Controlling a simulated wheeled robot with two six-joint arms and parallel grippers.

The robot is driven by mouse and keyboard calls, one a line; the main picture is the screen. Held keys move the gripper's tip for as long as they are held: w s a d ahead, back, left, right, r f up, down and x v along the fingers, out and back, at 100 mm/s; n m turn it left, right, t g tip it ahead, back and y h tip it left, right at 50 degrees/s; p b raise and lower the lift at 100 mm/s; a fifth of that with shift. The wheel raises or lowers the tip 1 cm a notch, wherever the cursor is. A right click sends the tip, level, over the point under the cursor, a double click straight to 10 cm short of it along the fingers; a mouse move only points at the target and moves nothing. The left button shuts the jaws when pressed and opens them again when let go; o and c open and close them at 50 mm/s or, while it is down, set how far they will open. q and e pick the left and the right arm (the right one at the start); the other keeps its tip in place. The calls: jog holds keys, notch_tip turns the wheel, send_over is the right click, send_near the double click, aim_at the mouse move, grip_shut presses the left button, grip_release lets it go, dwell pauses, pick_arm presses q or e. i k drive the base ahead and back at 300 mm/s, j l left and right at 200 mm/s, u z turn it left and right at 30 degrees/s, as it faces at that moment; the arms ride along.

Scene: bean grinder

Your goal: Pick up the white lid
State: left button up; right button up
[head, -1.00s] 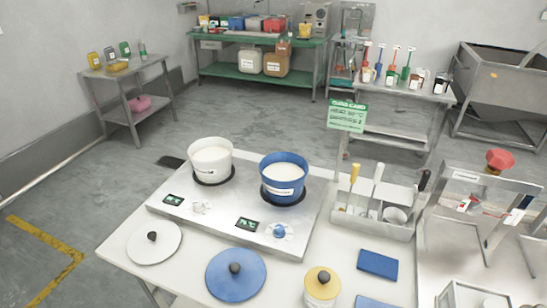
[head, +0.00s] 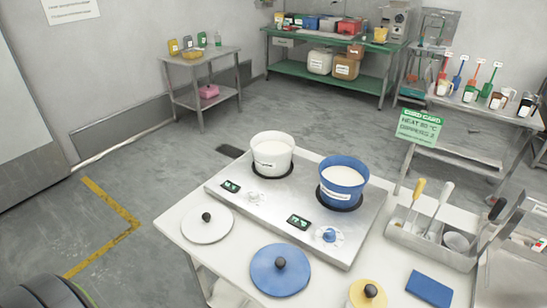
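The white lid (head: 207,224) lies flat at the left front corner of the white table, with a black knob (head: 206,217) on top. A blue lid (head: 280,270) with a black knob lies to its right, apart from it. A white pot (head: 272,155) with pale contents stands uncovered on the left side of the steel cooktop (head: 238,197). A blue pot (head: 343,182), also uncovered with pale contents, stands on the right side. Neither of my grippers shows in the head view.
A utensil caddy (head: 432,237) is at the right. A green sign (head: 420,127) stands behind the cooktop. Open floor lies left of the table.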

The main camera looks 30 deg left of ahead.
aim_at(207, 223)
jog(key=k+u, duration=0.1)
jog(key=u, duration=0.35)
jog(key=j+u, duration=0.15)
jog(key=u, duration=0.3)
jog(key=k+j+u, duration=0.1)
jog(key=u, duration=0.35)
